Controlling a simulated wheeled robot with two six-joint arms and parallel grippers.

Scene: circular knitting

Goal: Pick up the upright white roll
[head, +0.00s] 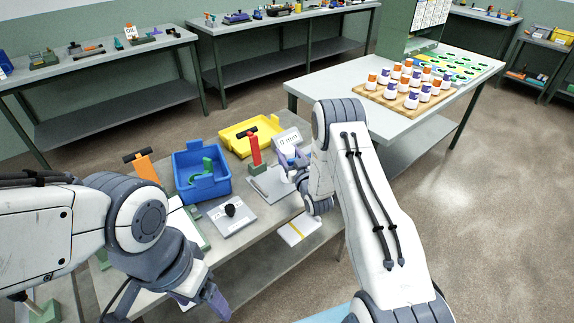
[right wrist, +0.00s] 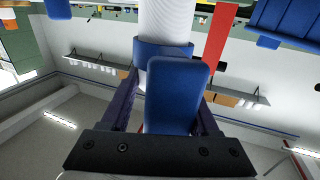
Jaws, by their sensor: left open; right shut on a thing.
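In the right wrist view, a white ribbed cylinder (right wrist: 166,15) with a blue collar and a blue flat part (right wrist: 175,92) sits between the dark purple fingers of my right gripper (right wrist: 163,95). The gripper is shut on this white and blue piece. In the head view, my right gripper (head: 290,160) is beside the grey display block at the right of the near table; its hold is mostly hidden by my arm. Several upright white rolls (head: 411,102) with orange or purple-blue parts stand on a wooden board on the right table. My left gripper (head: 214,298) is open, low over the near table's front.
The near table holds a blue bin (head: 202,186) with a green piece, a yellow tray (head: 232,140), a red-handled stand (head: 254,150), an orange-handled tool (head: 143,164) and a grey plate with a black knob (head: 230,212). The right table (head: 318,86) has bare surface at its left.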

